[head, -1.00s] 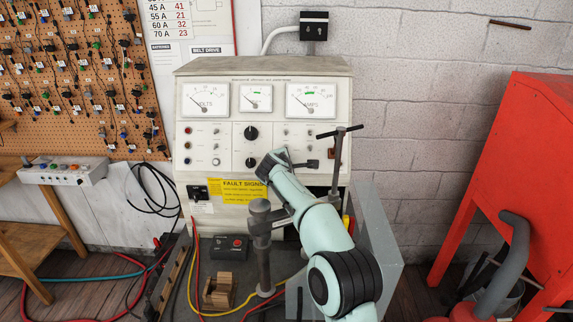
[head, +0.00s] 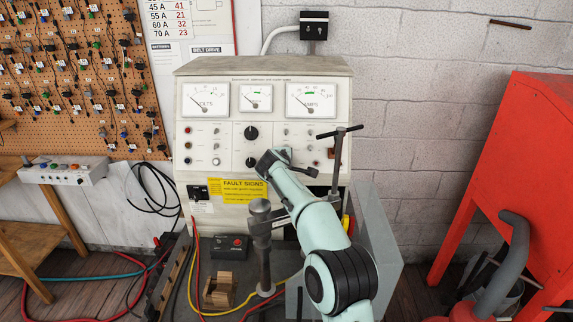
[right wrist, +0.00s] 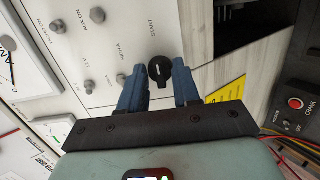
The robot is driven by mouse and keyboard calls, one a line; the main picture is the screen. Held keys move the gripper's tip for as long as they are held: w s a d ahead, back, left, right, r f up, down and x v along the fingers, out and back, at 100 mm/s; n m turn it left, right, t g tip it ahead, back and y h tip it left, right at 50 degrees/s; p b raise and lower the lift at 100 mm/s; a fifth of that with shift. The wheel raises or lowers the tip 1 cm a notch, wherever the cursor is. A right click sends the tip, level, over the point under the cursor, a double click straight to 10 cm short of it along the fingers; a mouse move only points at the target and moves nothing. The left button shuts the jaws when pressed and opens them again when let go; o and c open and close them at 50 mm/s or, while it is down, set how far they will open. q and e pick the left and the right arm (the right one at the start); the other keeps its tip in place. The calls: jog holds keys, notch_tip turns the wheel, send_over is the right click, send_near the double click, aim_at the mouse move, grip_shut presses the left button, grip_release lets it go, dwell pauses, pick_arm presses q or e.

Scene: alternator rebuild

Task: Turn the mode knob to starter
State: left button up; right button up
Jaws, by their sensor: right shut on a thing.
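The white test bench panel (head: 218,172) stands against the wall, with gauges on top. My right gripper (head: 276,158) is at the lower middle of the panel and hides the knob there in the head view. In the right wrist view, the two blue fingers of the gripper (right wrist: 161,90) are on either side of a black knob (right wrist: 160,69), shut on it. The knob has a small light mark; its exact setting is hard to tell. A label by it seems to read "START". My left gripper is not in view.
A post with a round top (head: 261,235) rises below. A yellow fault sign (head: 238,191) is below left.

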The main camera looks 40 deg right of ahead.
jog(key=o, duration=1)
jog(key=shift+o, duration=0.2)
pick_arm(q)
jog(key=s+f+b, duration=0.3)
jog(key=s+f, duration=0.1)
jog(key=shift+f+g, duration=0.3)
pick_arm(e)
jog(key=v, duration=1.3)
jog(key=shift+s, duration=0.2)
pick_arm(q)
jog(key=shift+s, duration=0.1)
pick_arm(e)
jog(key=shift+a, duration=0.15)
